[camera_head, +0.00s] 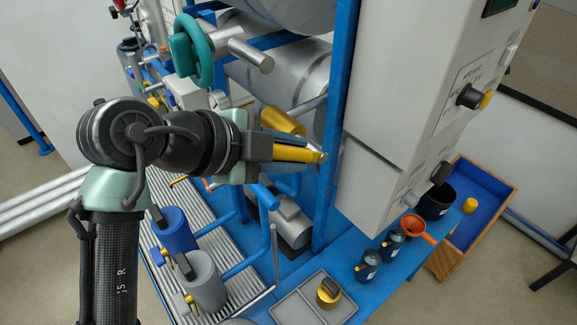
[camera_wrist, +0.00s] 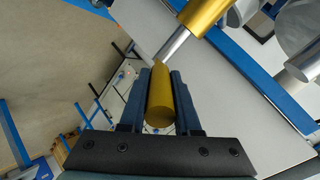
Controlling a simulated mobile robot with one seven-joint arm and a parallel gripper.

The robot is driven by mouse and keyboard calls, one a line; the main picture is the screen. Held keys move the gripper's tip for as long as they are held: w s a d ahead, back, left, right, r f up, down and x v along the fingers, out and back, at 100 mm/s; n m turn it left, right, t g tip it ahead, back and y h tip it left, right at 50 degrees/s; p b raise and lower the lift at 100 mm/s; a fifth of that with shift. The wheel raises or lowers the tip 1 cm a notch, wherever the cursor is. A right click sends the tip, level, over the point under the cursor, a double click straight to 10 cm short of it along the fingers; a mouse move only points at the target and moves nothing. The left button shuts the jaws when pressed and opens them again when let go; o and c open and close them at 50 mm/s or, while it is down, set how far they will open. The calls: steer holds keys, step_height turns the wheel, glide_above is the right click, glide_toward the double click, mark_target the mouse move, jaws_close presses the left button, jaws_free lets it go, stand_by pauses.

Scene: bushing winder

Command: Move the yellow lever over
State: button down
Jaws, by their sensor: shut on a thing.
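The yellow lever has a yellow grip (camera_head: 297,155) at the end of a thin metal rod and a thicker gold cylinder (camera_head: 283,121) at its other end. In the wrist view the grip (camera_wrist: 160,102) lies lengthwise between my two dark fingers. The silver rod (camera_wrist: 176,45) runs up and right from it to the gold cylinder (camera_wrist: 204,12). My gripper (camera_head: 300,149) is shut on the yellow grip, beside the blue upright post; its fingers also show in the wrist view (camera_wrist: 160,84). The lever's mounting is partly hidden in the head view.
A blue upright post (camera_head: 338,110) and a grey cabinet (camera_head: 395,90) stand right of my gripper. A teal handwheel (camera_head: 190,50) and large metal rollers (camera_head: 285,70) are above. Below are a grey tray (camera_head: 290,308), dark bottles (camera_head: 369,265) and an orange funnel (camera_head: 413,225).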

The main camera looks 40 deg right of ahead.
steer(key=shift+w+a+f+h+b, duration=0.1)
steer(key=shift+a+f+h+b, duration=0.1)
steer(key=shift+f+h+b, duration=0.45)
steer(key=shift+r+b, duration=0.25)
steer(key=shift+b, duration=0.05)
steer(key=c, duration=0.6)
jaws_free()
steer(key=b+v, duration=0.3)
steer(key=v, duration=1)
steer(key=shift+r, duration=0.1)
